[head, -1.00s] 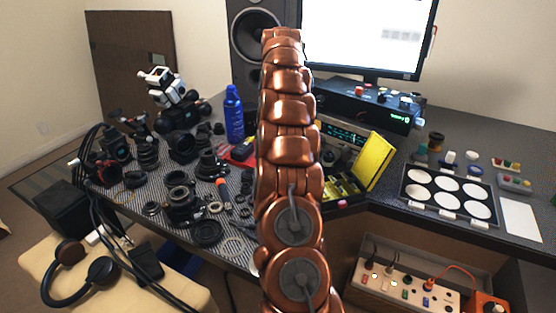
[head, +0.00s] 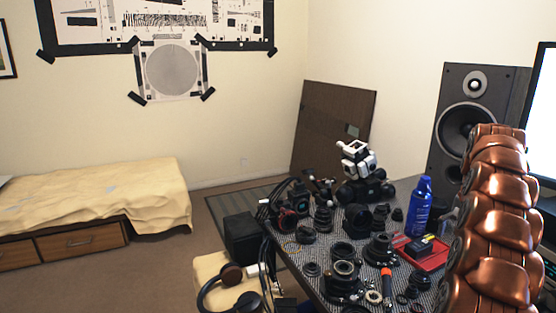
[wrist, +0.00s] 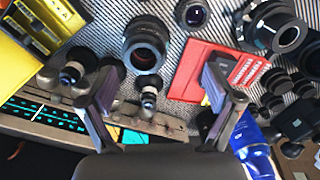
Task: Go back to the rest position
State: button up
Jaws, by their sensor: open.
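My gripper (wrist: 158,95) shows in the wrist view with its two fingers spread wide apart and nothing between them. It hangs above the desk, over the edge of a device with a teal display (wrist: 40,112). A dark lens part (wrist: 146,42) lies beyond the fingertips. A red tray (wrist: 196,68) is behind the right finger. In the head view my copper-coloured arm rises at the right edge, and the gripper itself is not visible there.
The desk (head: 310,262) holds many lens parts, a blue bottle (head: 418,205) and a red tray (head: 428,258). A speaker (head: 468,115) stands behind. Headphones (head: 228,277) lie on a cream seat. Floor is open beside the bed (head: 100,195).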

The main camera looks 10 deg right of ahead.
jog(key=s+a+r+n+g, duration=0.1)
jog(key=s+a+n, duration=0.35)
jog(key=a, duration=0.95)
jog(key=s+a+r+n, duration=0.1)
jog(key=s+a+n, duration=0.3)
jog(key=a, duration=1)
jog(key=s+a+f+n, duration=0.1)
jog(key=s+a+f, duration=0.25)
jog(key=s, duration=0.55)
jog(key=s+a+f+n+g, duration=0.15)
jog(key=s+a, duration=0.25)
jog(key=s, duration=0.4)
jog(key=s+a+f+n, duration=0.1)
jog(key=s+a+f, duration=0.3)
jog(key=s, duration=0.5)
jog(key=s+p+v, duration=0.2)
jog(key=p+v, duration=1)
jog(key=v, duration=0.1)
jog(key=shift+r+t, duration=0.3)
jog(key=shift+t, duration=0.05)
jog(key=shift+a, duration=0.1)
